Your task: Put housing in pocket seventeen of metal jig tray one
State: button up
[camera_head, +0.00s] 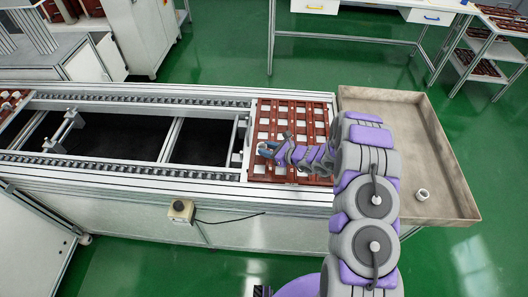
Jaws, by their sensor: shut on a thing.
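The red-brown jig tray (329,98) lies at the right end of the conveyor, with rows of pale squares showing in its grid. Its pocket numbers are too small to read. My gripper (267,149) is low over the left-middle part of this tray, reaching in from the right. It is shut on the housing, which is mostly hidden by the fingers. I cannot tell whether the housing touches the tray. My wrist and arm hide part of the tray's right and lower side.
A shallow metal bin (444,150) stands right of the conveyor, with one small pale ring-shaped part (422,195) in it. The conveyor (120,97) runs left, with open dark gaps between its rails. A switch box (181,210) sits on the front side. A shelf rack (484,60) stands far right.

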jog(key=shift+w+d, duration=0.3)
jog(key=shift+w, duration=0.6)
jog(key=shift+w+f, duration=0.1)
jog(key=shift+f, duration=0.1)
jog(key=f, duration=0.1)
jog(key=a+f+b, duration=0.1)
jog(key=f, duration=0.1)
jog(key=shift+a+f, duration=0.2)
jog(key=shift+a, duration=0.05)
jog(key=o, duration=1)
jog(key=shift+s+d, duration=0.2)
jog(key=shift+d, duration=0.1)
